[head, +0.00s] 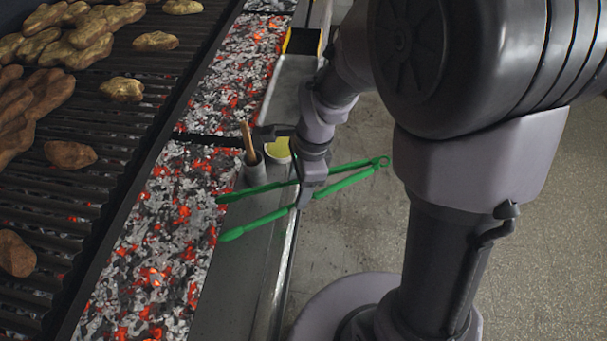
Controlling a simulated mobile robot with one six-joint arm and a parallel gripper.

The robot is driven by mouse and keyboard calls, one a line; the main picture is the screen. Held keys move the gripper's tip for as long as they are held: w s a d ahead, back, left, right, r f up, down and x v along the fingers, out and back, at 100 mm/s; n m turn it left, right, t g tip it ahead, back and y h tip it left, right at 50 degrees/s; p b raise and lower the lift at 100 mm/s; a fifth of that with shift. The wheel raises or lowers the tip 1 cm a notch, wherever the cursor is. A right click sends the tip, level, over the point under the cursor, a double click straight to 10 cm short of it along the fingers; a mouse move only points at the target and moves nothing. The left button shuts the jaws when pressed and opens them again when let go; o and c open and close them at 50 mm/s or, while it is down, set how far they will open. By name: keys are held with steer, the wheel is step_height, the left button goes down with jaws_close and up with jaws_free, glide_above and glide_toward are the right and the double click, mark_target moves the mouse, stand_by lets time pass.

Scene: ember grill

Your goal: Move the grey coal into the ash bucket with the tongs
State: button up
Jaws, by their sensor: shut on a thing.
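My gripper (306,194) is shut on green tongs (345,184), around their arms. The tongs' hinge end points right, over the floor. Their two tips are spread apart at the left, over the near edge of the coal bed (160,230), with no coal visible between them. The bed mixes glowing red, black and pale grey pieces; I cannot tell which one is the grey coal. A dark container with a yellow rim (303,42) stands at the far end of the ledge; I cannot tell whether it is the ash bucket.
A grill grate (100,150) with several potato-like foods (70,155) lies left of the coals. On the metal ledge (235,285) stand a grey cup (254,172) with a wooden handle in it and a yellow-topped pot (278,149). A metal tray (284,88) lies beyond. The near ledge is clear.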

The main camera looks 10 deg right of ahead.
steer(key=shift+s+a+f, duration=0.1)
steer(key=shift+s+a, duration=0.15)
steer(key=shift+a, duration=0.8)
steer(key=shift+s+a+f, duration=0.15)
steer(key=shift+s+a, duration=0.1)
steer(key=shift+a, duration=0.8)
steer(key=shift+s+a+f, duration=0.1)
steer(key=shift+s+a, duration=0.15)
steer(key=shift+a, duration=0.8)
steer(key=shift+o, duration=1.1)
jaws_close()
step_height(320, 180, up, 4)
steer(key=p, duration=0.4)
steer(key=shift+r, duration=0.25)
steer(key=shift+d, duration=0.1)
